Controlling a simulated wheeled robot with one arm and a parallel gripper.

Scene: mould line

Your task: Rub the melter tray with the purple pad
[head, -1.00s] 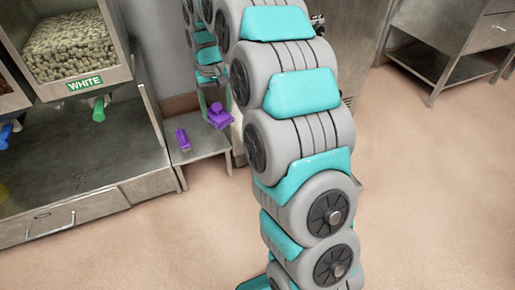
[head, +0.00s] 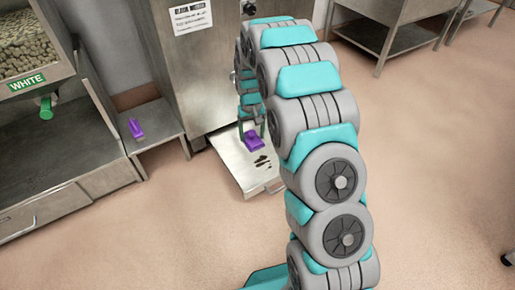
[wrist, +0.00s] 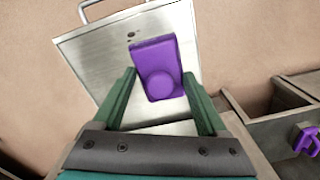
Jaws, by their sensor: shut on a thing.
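My gripper (wrist: 160,105) is shut on a purple pad (wrist: 157,62), gripping it between its two green fingers. In the head view the pad (head: 255,141) is over the melter tray (head: 246,171), a flat metal tray pulled out low in front of a steel cabinet. Dark stains (head: 262,161) show on the tray just in front of the pad. In the wrist view the tray (wrist: 91,63) lies below the pad, with small dark spots past its far end. I cannot tell whether the pad touches the tray.
A second purple object (head: 136,128) sits on the low metal shelf (head: 155,133) left of the tray. The steel cabinet (head: 193,62) stands behind. A bin of pellets marked WHITE (head: 28,45) is at the left. The floor at the right is open.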

